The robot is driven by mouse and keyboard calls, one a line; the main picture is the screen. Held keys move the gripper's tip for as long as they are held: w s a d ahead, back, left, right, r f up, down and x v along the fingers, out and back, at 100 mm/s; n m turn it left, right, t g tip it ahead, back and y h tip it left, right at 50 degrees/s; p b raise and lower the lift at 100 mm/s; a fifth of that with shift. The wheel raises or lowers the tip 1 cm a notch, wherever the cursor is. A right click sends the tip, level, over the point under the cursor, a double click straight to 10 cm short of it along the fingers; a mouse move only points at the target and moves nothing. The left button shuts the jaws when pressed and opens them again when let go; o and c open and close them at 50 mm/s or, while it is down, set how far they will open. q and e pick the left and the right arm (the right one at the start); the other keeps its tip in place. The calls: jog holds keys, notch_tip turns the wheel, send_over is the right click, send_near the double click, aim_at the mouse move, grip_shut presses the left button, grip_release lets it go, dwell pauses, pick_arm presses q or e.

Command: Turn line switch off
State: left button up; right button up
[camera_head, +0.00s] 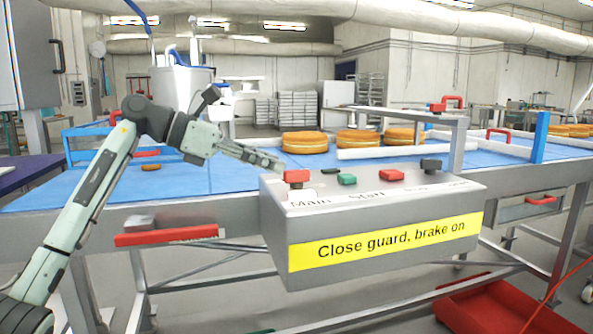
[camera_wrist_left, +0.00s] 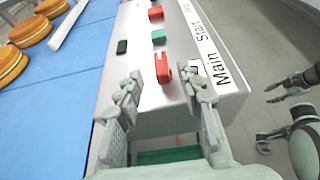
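A grey control box (camera_head: 375,208) carries a yellow sign reading "Close guard, brake on". On its top, a red switch (camera_head: 297,177) stands at the left end above the word "Main"; in the left wrist view the red switch (camera_wrist_left: 162,70) lies between my fingers. A green button (camera_head: 347,180) sits by "Start", and another red control (camera_head: 390,175) is to its right. My left gripper (camera_head: 281,165) is open at the box's left end, its fingers (camera_wrist_left: 161,88) on either side of the red switch, with no clear contact. My right gripper (camera_wrist_left: 268,115) appears open, away from the box.
A dark control (camera_head: 431,165) sits at the box's right end. Behind the box runs a blue conveyor (camera_head: 235,178) with several round cakes (camera_head: 305,142) and a white rail (camera_head: 375,153). A red handle bar (camera_head: 166,235) is at the left front. A red crate (camera_head: 500,308) lies on the floor.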

aim_at(295, 170)
pick_arm(q)
jog(key=x, duration=0.6)
jog(key=shift+d, duration=0.2)
grip_shut()
